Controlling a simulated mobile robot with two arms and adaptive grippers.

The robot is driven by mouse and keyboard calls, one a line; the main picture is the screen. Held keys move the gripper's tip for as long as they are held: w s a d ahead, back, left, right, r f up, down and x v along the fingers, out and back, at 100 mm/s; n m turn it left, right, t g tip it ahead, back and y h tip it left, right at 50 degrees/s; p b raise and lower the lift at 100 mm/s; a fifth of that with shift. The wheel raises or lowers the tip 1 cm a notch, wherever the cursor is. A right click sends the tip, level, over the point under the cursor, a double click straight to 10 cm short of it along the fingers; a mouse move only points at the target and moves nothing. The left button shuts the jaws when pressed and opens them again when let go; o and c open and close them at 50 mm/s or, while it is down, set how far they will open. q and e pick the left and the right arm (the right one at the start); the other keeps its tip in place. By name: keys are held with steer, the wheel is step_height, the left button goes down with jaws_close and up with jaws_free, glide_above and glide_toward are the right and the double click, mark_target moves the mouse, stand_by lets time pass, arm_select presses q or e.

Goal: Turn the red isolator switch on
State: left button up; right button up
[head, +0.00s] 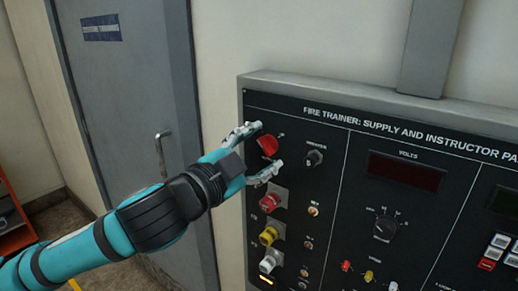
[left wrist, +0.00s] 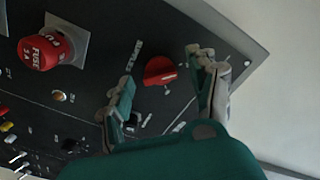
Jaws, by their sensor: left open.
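The red isolator switch (head: 268,145) is a round red knob at the upper left of the black trainer panel (head: 340,180). It also shows in the left wrist view (left wrist: 160,71), between and beyond the fingertips. My left gripper (head: 262,152) is open at the panel, one finger above the knob and one below it in the head view. In the left wrist view the fingers (left wrist: 165,85) stand on either side of the knob, with gaps showing. I cannot tell whether either finger touches it. My right gripper is not in view.
A grey door (head: 130,100) with a lever handle is at the left.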

arm_select(q)
steer(key=c, duration=1.2)
steer(key=shift+o, duration=0.2)
steer(key=m+p, duration=0.1)
steer(key=m, duration=0.2)
steer(key=shift+r+m+p, duration=0.1)
steer(key=shift+m+p, duration=0.25)
steer(key=shift+m, duration=0.05)
steer(key=m+p, duration=0.2)
steer(key=m, duration=0.3)
steer(key=shift+m, duration=0.3)
steer(key=m+p, duration=0.2)
steer(key=m, duration=0.3)
steer(key=shift+m+p, duration=0.75)
steer(key=shift+m, duration=0.95)
steer(key=shift+f, duration=0.25)
